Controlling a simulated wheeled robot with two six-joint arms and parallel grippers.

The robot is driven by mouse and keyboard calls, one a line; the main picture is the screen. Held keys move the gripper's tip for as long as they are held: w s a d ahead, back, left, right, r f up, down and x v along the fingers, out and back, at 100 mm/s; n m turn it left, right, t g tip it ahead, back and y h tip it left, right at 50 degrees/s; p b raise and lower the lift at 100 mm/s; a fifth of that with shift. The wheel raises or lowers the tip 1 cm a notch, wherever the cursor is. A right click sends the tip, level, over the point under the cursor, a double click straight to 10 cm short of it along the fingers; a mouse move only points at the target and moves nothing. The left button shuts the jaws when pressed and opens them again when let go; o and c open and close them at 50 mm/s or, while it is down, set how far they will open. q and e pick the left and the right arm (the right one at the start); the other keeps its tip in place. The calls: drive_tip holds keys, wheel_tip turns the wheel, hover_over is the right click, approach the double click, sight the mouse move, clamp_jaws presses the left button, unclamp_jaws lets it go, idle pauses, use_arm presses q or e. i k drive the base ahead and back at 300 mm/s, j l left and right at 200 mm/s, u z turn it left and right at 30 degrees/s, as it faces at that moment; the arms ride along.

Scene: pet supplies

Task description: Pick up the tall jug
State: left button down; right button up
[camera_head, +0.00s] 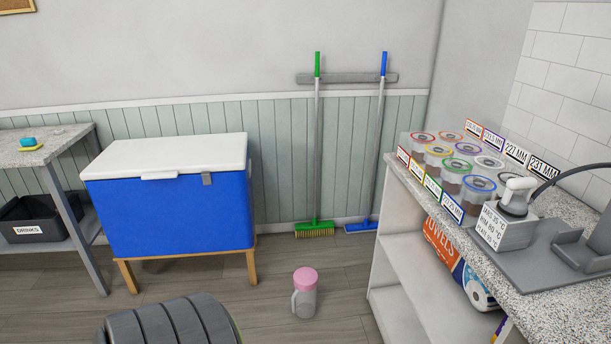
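A grey jug (303,302) with a pink lid and a handle on its left side stands upright on the wooden floor. It is in the lower middle of the head view, between the blue cooler and the right counter. It is the only jug I see. Nothing touches it, and it is fully visible. Neither of my grippers shows in this view.
A blue cooler (180,218) with a white lid stands on wooden legs. The right counter (545,290) holds lidded, labelled containers (455,168). A broom (316,150) and a blue-ended squeegee (380,150) hang behind. A dark ribbed shape, unclear what, fills the bottom left.

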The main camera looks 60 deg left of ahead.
sight(306, 279)
drive_tip(key=u, duration=1.85)
